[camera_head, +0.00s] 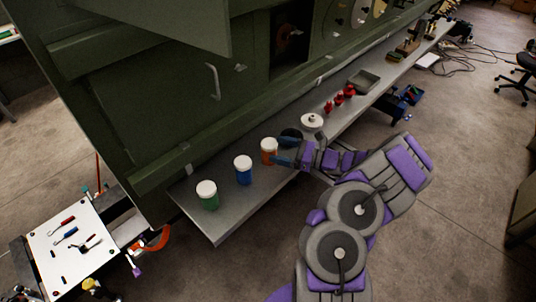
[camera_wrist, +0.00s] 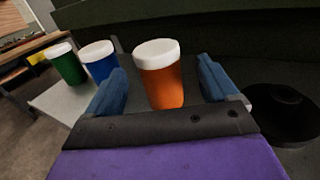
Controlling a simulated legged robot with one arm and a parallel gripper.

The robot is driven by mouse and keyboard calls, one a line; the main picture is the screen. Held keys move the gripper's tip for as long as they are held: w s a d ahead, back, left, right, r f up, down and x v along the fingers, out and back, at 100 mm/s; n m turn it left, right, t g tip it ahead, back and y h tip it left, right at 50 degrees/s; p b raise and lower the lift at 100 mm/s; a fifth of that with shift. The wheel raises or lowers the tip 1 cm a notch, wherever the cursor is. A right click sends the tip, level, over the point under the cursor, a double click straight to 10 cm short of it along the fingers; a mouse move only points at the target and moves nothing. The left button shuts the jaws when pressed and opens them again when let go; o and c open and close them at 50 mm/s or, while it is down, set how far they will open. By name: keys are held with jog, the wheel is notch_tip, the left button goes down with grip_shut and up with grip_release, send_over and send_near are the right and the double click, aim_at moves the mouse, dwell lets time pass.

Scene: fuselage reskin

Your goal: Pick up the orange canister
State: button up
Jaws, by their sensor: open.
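The orange canister (camera_head: 268,152) with a white lid stands upright on the grey shelf along the green fuselage. In the wrist view the orange canister (camera_wrist: 161,78) stands ahead, between my two blue fingers. My gripper (camera_head: 284,151) is open, with a finger on each side of the canister and visible space between. It also shows in the wrist view (camera_wrist: 160,88). In the head view the gripper reaches in from the right and partly covers the canister's right side. Whether a finger touches it I cannot tell.
A blue canister (camera_head: 243,170) and a green canister (camera_head: 207,195) stand left of it on the shelf (camera_head: 222,222). A dark round object (camera_wrist: 284,105) lies close on the right. A white-topped round item (camera_head: 312,121) and red items (camera_head: 340,98) stand farther right.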

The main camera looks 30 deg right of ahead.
aim_at(265, 145)
jog(key=shift+w+d+f, duration=0.1)
jog(key=shift+w, duration=0.2)
jog(key=shift+w+a, duration=0.25)
jog(key=x, duration=0.1)
jog(key=b+x, duration=0.1)
jog(key=x, duration=0.3)
jog(key=shift+s+a+r+b, duration=0.25)
jog(key=shift+a+r+b, duration=0.15)
jog(key=shift+a, duration=0.1)
jog(key=shift+d, duration=0.25)
jog(key=shift+d+f, duration=0.1)
jog(key=shift+d, duration=0.3)
jog(key=shift+c, duration=1.4)
jog(key=shift+a, duration=0.45)
jog(key=c, duration=0.6)
jog(key=shift+c, duration=1.3)
jog(key=shift+d, duration=0.15)
jog(key=shift+d, duration=0.1)
